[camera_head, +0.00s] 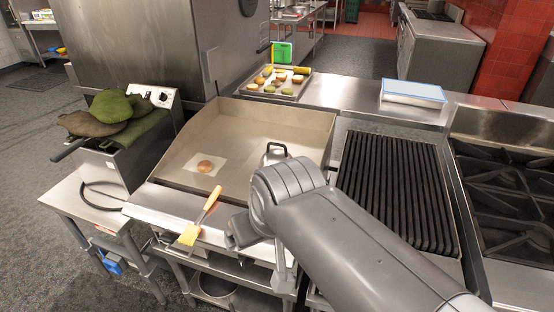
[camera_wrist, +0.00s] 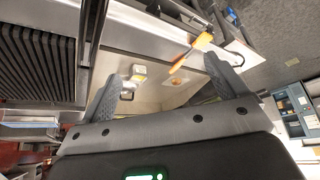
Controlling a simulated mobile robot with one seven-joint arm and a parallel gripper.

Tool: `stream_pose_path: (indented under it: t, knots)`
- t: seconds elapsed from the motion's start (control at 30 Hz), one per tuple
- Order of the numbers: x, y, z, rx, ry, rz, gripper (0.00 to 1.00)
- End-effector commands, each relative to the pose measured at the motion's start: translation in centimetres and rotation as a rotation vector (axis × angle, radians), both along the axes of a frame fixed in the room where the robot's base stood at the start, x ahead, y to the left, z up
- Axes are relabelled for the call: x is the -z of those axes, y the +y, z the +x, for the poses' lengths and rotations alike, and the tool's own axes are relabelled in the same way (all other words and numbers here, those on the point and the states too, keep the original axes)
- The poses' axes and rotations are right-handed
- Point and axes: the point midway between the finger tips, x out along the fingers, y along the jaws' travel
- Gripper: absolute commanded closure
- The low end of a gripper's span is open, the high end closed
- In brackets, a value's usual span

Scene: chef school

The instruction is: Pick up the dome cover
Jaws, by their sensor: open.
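The dome cover (camera_head: 272,158) is a small shiny metal dome with a dark loop handle. It sits on the flat griddle (camera_head: 230,124), right of a browned patty (camera_head: 205,166) on a pale square. My arm hides part of its lower right side in the head view. In the wrist view, a small shiny shape (camera_wrist: 138,72) near the left finger appears to be the cover, but it is hard to make out. My gripper (camera_wrist: 160,68) is open and empty, its fingers wide apart and clear of the cover. The head view does not clearly show the fingertips.
A brush with an orange handle (camera_head: 208,203) lies on the griddle's front ledge. A ribbed grill (camera_head: 395,185) is to the right, then burners (camera_head: 510,200). A tray of food (camera_head: 275,83) and a blue-white box (camera_head: 412,93) stand behind. Green mitts (camera_head: 112,112) lie at left.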

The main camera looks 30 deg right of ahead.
Motion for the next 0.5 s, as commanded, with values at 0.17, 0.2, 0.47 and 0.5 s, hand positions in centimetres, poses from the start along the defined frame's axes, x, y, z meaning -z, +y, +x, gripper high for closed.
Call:
stream_pose_path:
  t: [0.17, 0.2, 0.47, 0.5]
  knots:
    - [0.0, 0.0, 0.0, 0.0, 0.0, 0.0, 0.01]
    - [0.0, 0.0, 0.0, 0.0, 0.0, 0.0, 0.01]
    - [-0.9, -0.3, 1.3, 0.021, 0.013, 0.0, 0.01]
    - [-1.4, -0.4, 2.0, 0.034, 0.02, 0.0, 0.01]
